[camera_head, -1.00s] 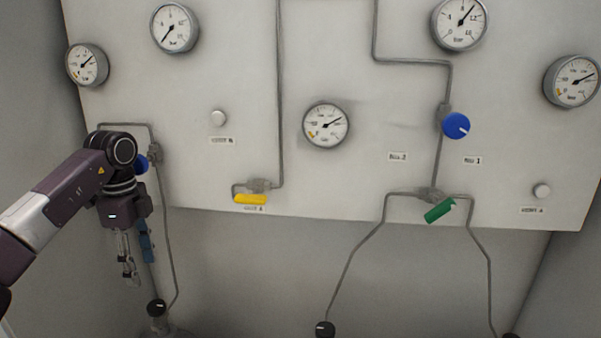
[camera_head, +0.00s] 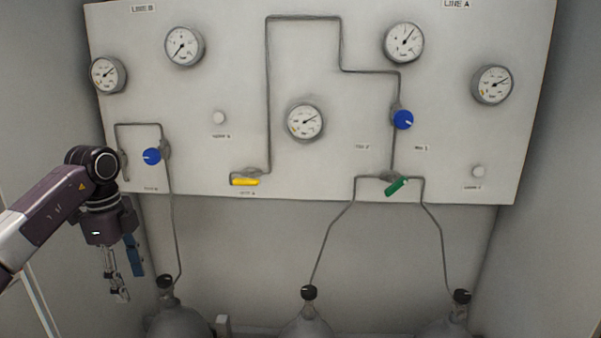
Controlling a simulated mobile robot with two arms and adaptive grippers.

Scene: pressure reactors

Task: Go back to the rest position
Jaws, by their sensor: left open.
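My left gripper (camera_head: 118,288) hangs pointing down at the lower left of the head view. Its fingers are open and nothing shows between them. It is in front of the wall below the panel, apart from the blue knob (camera_head: 152,156) and to the left of the left bottle. A blue handle-like part (camera_head: 134,255) shows just right of the fingers; I cannot tell what it is fixed to. My right gripper is not in view.
The white panel (camera_head: 330,130) carries several gauges, a yellow handle (camera_head: 245,182), a green handle (camera_head: 397,186) and another blue knob (camera_head: 403,119). Pipes run down to three bottles (camera_head: 182,322) with black caps. The space before the panel's middle and right is clear.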

